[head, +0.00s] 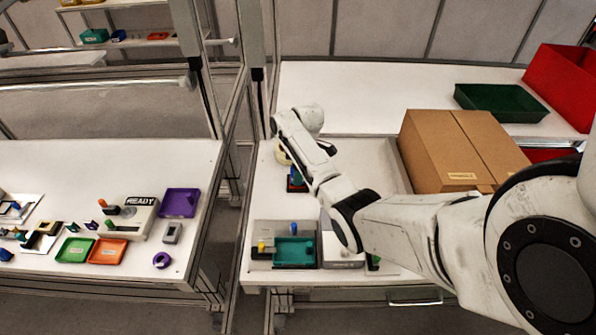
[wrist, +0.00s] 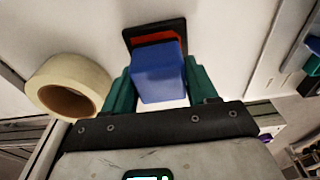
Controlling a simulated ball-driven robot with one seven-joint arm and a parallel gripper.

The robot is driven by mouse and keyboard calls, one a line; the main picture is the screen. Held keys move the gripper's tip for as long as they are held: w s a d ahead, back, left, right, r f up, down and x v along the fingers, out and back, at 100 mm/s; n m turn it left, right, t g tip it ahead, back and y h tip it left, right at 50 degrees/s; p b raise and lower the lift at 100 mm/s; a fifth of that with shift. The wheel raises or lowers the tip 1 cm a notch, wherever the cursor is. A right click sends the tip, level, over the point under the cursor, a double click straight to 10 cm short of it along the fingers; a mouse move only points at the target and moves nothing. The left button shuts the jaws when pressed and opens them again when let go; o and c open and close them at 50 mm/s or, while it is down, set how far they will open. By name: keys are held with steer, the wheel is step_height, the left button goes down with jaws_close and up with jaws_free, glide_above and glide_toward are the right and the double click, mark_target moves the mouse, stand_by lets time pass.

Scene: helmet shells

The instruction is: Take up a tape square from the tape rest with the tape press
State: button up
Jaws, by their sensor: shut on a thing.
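My gripper (wrist: 160,82) has green fingers, one on each side of a blue block-shaped handle, which I take to be the tape press (wrist: 158,72). It is shut on this handle. Just beyond the handle is a dark-rimmed square piece with a red-orange face (wrist: 152,37), likely the tape rest. The handle covers much of it, and I cannot tell whether the two touch. No tape square can be made out. In the head view the blue handle (head: 297,172) shows below my wrist, above a dark and red piece (head: 296,186).
A cream tape roll (wrist: 68,87) stands close left of my gripper. In the head view, a teal tray (head: 295,252) lies at the table's front, a cardboard box (head: 455,150) to the right, and a dark green tray (head: 500,102) behind. White tabletop beyond the roll is clear.

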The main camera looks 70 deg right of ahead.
steer(key=shift+f, duration=0.55)
stand_by(1.4)
steer(key=shift+r, duration=0.1)
steer(key=shift+r+p, duration=2)
steer(key=shift+r, duration=0.75)
step_height(320, 180, up, 7)
steer(key=shift+r, duration=0.2)
